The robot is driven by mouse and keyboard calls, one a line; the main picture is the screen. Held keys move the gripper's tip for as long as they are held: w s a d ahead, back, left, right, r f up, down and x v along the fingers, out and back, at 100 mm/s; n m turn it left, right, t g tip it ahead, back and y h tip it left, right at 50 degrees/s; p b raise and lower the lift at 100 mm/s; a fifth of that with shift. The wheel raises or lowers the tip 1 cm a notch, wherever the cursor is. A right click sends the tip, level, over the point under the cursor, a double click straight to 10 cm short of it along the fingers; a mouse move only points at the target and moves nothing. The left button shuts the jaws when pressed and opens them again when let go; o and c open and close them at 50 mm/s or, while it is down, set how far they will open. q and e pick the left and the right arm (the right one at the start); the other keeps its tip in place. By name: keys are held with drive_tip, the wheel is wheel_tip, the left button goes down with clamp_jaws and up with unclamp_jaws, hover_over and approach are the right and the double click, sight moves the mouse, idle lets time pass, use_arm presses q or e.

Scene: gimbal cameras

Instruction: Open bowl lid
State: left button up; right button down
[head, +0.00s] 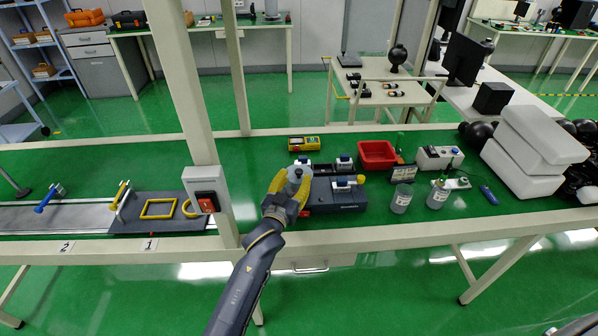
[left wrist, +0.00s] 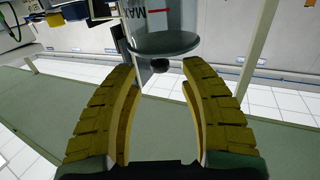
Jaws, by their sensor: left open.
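My left gripper (head: 289,181) reaches over the front of the table, its yellow fingers spread around a small grey, rounded part (head: 294,174) by the dark grey device (head: 338,194). In the left wrist view, the clear bowl (left wrist: 163,20) has a "MAX" mark and a red line. I see no clear contact. The fingers and wrist hide much of the bowl in the head view. My right gripper is not in view.
A red bin (head: 377,154) and a yellow meter (head: 303,144) stand behind the device. Two clear containers, one at the left (head: 401,199), stand to its right. White boxes (head: 530,150) are farther right. A white post (head: 190,90) rises left of my gripper.

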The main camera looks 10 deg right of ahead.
sight(298, 174)
use_arm(q)
drive_tip(key=shift+x, duration=1.95)
clamp_jaws()
